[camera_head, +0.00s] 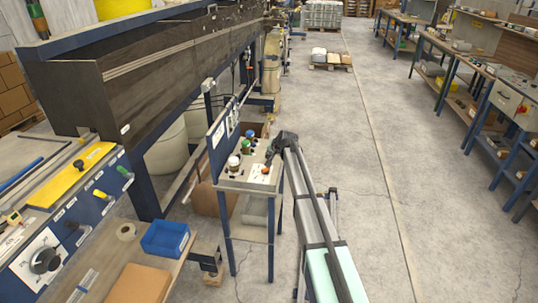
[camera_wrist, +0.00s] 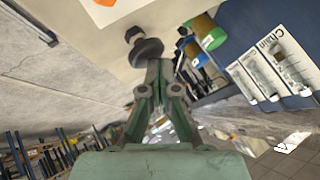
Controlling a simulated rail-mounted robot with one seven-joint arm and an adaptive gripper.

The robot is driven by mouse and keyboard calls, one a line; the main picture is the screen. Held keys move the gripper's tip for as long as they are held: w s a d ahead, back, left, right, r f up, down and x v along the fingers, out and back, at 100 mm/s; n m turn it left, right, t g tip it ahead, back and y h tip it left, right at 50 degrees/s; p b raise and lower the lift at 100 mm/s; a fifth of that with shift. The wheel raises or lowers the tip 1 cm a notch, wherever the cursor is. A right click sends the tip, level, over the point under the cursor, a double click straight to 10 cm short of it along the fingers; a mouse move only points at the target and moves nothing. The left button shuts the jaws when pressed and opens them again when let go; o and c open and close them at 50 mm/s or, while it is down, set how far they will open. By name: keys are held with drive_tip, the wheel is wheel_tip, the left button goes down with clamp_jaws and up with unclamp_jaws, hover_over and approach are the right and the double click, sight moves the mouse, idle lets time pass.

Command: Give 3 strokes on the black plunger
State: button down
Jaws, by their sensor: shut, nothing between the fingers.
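The black plunger (camera_wrist: 147,50) has a round dark head on a short stem and stands out from a pale panel in the wrist view. My gripper (camera_wrist: 158,64) is shut and empty, with its fingertips right by the plunger's head; I cannot tell whether they touch. In the head view my gripper (camera_head: 272,152) is over the right side of a small blue-legged stand (camera_head: 232,186). The plunger cannot be made out clearly there beside the dark gripper.
An orange knob on a white plate (camera_head: 264,171) sits near the stand's front edge. Green (camera_head: 246,146), blue (camera_head: 250,134) and white-topped (camera_head: 233,161) parts stand to the left. A blue upright board (camera_head: 219,142) borders the stand. Open floor (camera_head: 350,150) lies to the right.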

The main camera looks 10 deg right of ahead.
sight(270, 156)
drive_tip(key=shift+f, duration=0.5)
drive_tip(key=shift+r, duration=0.2)
idle(0.5)
drive_tip(key=shift+r, duration=1.55)
drive_tip(key=shift+r, duration=0.1)
drive_tip(key=shift+r+p, duration=0.75)
drive_tip(key=shift+r, duration=1.65)
